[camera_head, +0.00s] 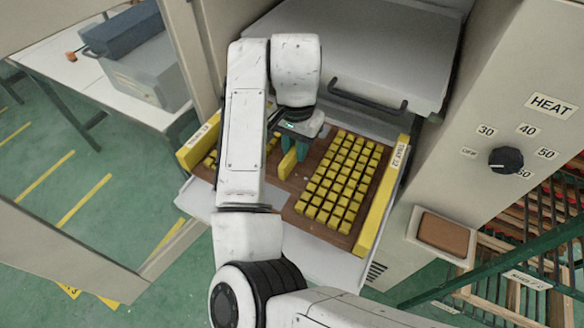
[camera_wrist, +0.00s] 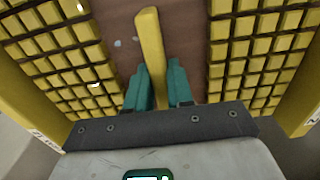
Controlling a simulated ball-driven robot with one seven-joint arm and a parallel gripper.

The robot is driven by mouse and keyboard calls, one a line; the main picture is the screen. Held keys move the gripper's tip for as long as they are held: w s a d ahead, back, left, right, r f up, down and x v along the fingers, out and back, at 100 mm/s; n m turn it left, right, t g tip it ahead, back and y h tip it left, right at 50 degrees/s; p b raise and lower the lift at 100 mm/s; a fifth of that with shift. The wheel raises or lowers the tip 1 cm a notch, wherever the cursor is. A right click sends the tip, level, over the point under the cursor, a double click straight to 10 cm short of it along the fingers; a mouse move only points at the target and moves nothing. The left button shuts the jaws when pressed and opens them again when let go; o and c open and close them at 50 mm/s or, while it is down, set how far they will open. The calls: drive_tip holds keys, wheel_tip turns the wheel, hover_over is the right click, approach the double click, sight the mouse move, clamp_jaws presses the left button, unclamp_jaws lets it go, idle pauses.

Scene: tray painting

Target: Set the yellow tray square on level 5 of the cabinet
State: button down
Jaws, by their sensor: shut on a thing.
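The yellow tray (camera_head: 388,195) has a brown floor, yellow side walls with labels, and rows of yellow blocks on both sides of a bare middle strip. A yellow upright bar (camera_wrist: 150,38) stands along that strip. My gripper (camera_wrist: 157,88) has its green fingers shut on this bar, and in the head view my gripper (camera_head: 292,165) reaches down at the tray's middle. The tray lies over a pale grey shelf (camera_head: 328,262) sticking out of the cabinet (camera_head: 460,100). My arm hides much of the tray's left half. I cannot tell whether the tray rests fully on the shelf. No level number is readable.
A grey drawer front with a dark handle (camera_head: 366,97) is just above and behind the tray. A HEAT dial (camera_head: 506,160) is on the cabinet's right panel. A rack (camera_head: 520,285) stands lower right, and a white table (camera_head: 110,75) upper left.

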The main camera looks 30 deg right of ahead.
sight(295, 147)
drive_tip(key=shift+f+p, duration=0.45)
drive_tip(key=shift+f, duration=3.5)
drive_tip(key=c, duration=1)
unclamp_jaws()
drive_tip(key=shift+f, duration=0.15)
wheel_tip(295, 147, up, 12)
drive_tip(key=shift+r, duration=0.15)
